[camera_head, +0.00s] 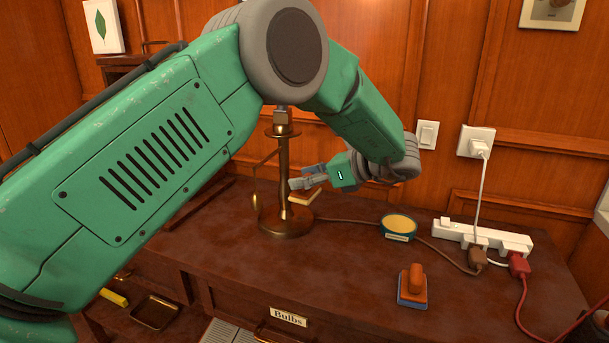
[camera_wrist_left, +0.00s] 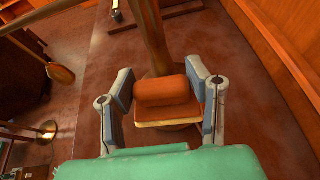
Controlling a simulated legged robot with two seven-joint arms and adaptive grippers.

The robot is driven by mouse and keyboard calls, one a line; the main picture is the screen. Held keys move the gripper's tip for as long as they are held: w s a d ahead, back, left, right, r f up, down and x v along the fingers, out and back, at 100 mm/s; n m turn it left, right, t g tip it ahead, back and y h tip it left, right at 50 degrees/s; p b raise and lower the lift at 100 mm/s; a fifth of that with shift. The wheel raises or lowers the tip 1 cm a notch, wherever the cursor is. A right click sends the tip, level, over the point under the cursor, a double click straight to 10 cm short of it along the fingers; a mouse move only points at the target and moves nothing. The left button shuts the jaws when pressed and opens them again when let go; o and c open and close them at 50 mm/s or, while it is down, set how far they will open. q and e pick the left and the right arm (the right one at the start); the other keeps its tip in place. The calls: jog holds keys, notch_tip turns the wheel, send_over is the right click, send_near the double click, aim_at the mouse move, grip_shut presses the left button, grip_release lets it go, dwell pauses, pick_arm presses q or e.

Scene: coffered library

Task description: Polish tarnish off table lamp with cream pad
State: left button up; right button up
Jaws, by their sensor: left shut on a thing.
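The brass table lamp (camera_head: 283,175) stands upright on the dark desk, with a round base and a thin side arm with a pull chain. Its stem (camera_wrist_left: 148,40) rises behind the pad in the left wrist view. My left gripper (camera_head: 308,187) is beside the lower stem, shut on the cream pad (camera_head: 306,200). In the left wrist view the pad (camera_wrist_left: 167,104) has an orange-brown handle block and a pale cream layer, between the two fingers (camera_wrist_left: 166,100). Whether the pad touches the stem I cannot tell. My left arm hides the lamp's top. My right gripper is out of view.
An orange-handled blue pad (camera_head: 412,287) lies at the front right. A round tin with yellow content (camera_head: 398,226) stands behind it. A white power strip (camera_head: 482,236) with plugs and cords lies along the right back. A cord runs across the desk from the lamp. The desk's front middle is clear.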

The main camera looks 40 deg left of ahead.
aim_at(314, 199)
pick_arm(q)
jog(key=shift+d+f+b, duration=0.15)
jog(key=shift+f+b, duration=0.1)
jog(key=shift+f, duration=0.65)
jog(key=shift+d+f+b, duration=0.1)
jog(key=shift+f+b, duration=0.15)
jog(key=shift+f, duration=0.65)
jog(key=w+f, duration=0.1)
jog(key=w+f+b, duration=0.1)
jog(key=shift+w+a+f, duration=0.15)
jog(key=shift+w+a, duration=0.15)
jog(key=s, duration=0.3)
jog(key=shift+s+d+r+p, duration=0.15)
jog(key=shift+d+r+p, duration=0.1)
jog(key=shift+p, duration=0.1)
jog(key=shift+s+d+f, duration=0.1)
jog(key=shift+s+d, duration=0.05)
jog(key=shift+s, duration=0.65)
jog(key=shift+w+f, duration=0.1)
jog(key=shift+w+b, duration=0.35)
jog(key=shift+w, duration=0.65)
jog(key=shift+w+a, duration=0.1)
jog(key=shift+a, duration=0.1)
